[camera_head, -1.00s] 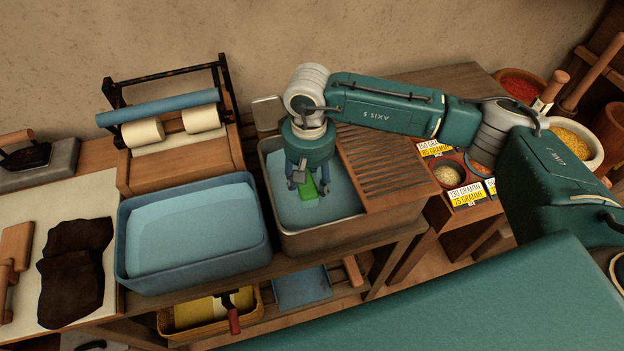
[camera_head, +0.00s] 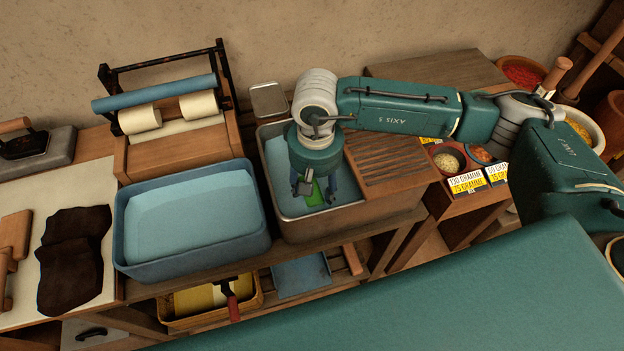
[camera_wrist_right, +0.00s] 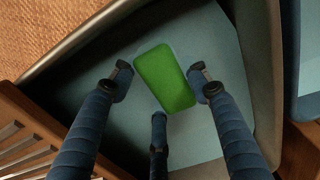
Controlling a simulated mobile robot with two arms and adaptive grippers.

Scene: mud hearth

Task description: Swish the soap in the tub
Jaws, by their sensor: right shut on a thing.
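The green soap (camera_head: 313,193) is a small block low inside the grey metal tub (camera_head: 318,222), which holds pale blue water (camera_head: 277,160). My right gripper (camera_head: 316,187) points down into this tub and is shut on the soap, near the tub's front right part. In the right wrist view the soap (camera_wrist_right: 165,78) sits among the three dark fingers of my right gripper (camera_wrist_right: 162,88). Whether the soap touches the tub floor cannot be told. My left gripper is not in view.
A ribbed wooden board (camera_head: 392,160) adjoins the tub on the right. A wider blue basin (camera_head: 190,268) stands to its left. A wooden roller stand (camera_head: 185,150) is behind that basin. Bowls with labels (camera_head: 468,182) stand further right. The tub's left part is free.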

